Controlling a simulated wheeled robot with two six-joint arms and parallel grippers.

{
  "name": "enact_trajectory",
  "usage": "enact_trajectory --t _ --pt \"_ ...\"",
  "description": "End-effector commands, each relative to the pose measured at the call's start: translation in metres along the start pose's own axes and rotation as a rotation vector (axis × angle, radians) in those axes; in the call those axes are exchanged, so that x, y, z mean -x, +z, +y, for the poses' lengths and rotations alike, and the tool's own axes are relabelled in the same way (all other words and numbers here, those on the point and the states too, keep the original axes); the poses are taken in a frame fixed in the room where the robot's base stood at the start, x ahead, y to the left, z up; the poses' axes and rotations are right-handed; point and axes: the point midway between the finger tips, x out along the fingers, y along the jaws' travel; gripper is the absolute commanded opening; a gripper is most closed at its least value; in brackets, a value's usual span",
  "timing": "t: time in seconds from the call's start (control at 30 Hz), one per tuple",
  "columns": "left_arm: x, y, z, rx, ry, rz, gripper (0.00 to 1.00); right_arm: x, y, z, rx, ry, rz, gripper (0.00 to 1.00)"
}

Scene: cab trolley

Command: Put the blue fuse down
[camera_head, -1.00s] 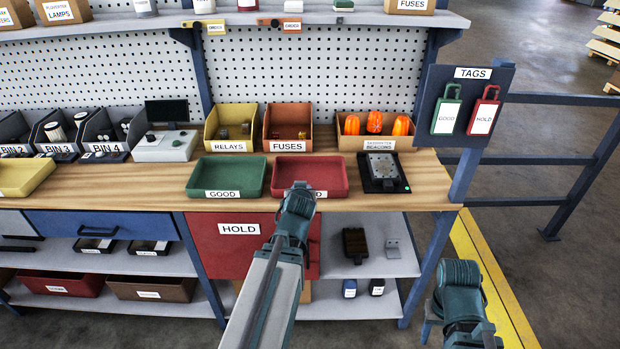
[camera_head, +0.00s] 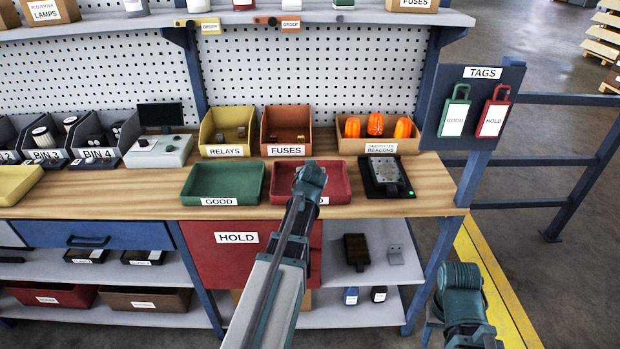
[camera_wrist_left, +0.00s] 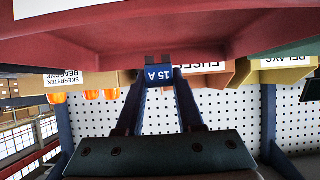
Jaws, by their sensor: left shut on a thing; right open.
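The blue fuse (camera_wrist_left: 159,72), marked 15 A, is between the fingertips of my left gripper (camera_wrist_left: 158,82) in the left wrist view. That view is upside down. In the head view my left arm's end (camera_head: 311,180) overlaps the red tray (camera_head: 338,178); its fingertips and the fuse are hidden there. The red tray's wall (camera_wrist_left: 215,30) fills the top of the wrist view, close to the fuse. I cannot tell whether fuse and tray touch. My right gripper (camera_head: 432,316) is low at the right, away from the bench, open, its fingers barely showing.
The green GOOD tray (camera_head: 223,180) stands left of the red tray. A dark device with a metal plate (camera_head: 386,174) is at its right. Behind are the RELAYS bin (camera_head: 228,128), FUSES bin (camera_head: 286,128) and beacons box (camera_head: 380,146). Red and green tags (camera_head: 494,115) hang at right.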

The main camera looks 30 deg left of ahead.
Motion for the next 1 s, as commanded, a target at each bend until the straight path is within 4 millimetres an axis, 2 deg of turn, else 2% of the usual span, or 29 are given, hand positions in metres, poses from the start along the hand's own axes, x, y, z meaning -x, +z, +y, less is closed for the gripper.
enact_trajectory --t 0.03,0.23,0.67,0.7,0.83,1.0 --pt "-0.004 0.009 0.000 0.000 0.000 0.000 0.00 -0.010 -0.001 -0.001 0.000 0.000 0.000 0.50" --pt "-0.014 0.029 0.001 0.002 -0.004 0.000 0.00 -0.032 -0.002 -0.003 0.000 0.000 0.000 0.50" --pt "-0.015 0.031 0.001 0.002 -0.004 0.000 0.00 -0.034 -0.002 -0.003 0.000 0.000 0.000 0.50" --pt "-0.014 0.030 0.001 0.002 -0.004 0.000 0.42 -0.033 -0.002 -0.003 0.000 0.000 0.000 0.50" --pt "-0.014 0.030 0.001 0.002 -0.004 0.000 0.65 -0.033 -0.002 -0.003 0.000 0.000 0.000 0.50" --pt "-0.014 0.030 0.001 0.002 -0.004 0.000 0.66 -0.033 -0.002 -0.003 0.000 0.000 0.000 0.50"
